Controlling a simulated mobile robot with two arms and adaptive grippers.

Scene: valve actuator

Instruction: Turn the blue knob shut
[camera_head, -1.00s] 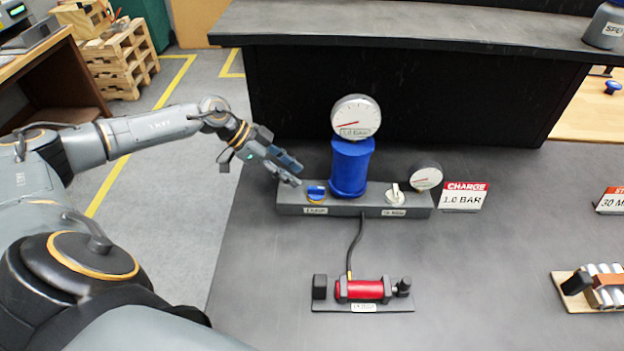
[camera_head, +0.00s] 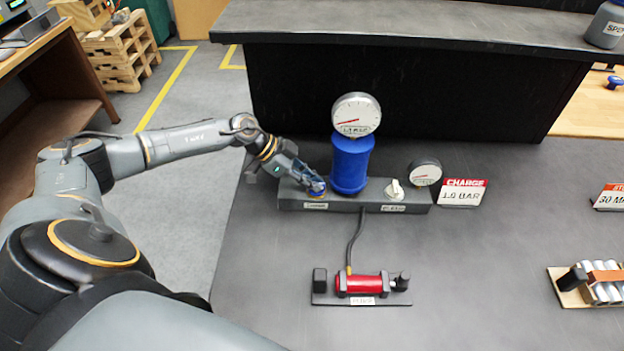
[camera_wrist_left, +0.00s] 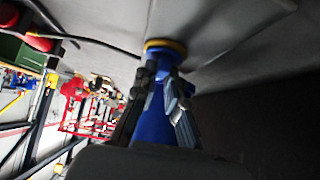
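The blue knob (camera_wrist_left: 167,57) has a yellow ring at its base and sits at the left end of a dark grey manifold block (camera_head: 345,208). In the head view my left gripper (camera_head: 316,187) is at this knob and mostly covers it. In the left wrist view the two fingers of the left gripper (camera_wrist_left: 160,80) are on either side of the knob, close to it. Whether they press on it I cannot tell. My right gripper is in neither view.
A blue cylinder (camera_head: 351,166) with a round gauge (camera_head: 356,115) stands just right of the knob. A white knob (camera_head: 394,190) and a smaller gauge (camera_head: 425,173) are farther right, beside a CHARGE 1.0 BAR sign (camera_head: 462,192). A red cylinder device (camera_head: 363,285) lies nearer on the bench.

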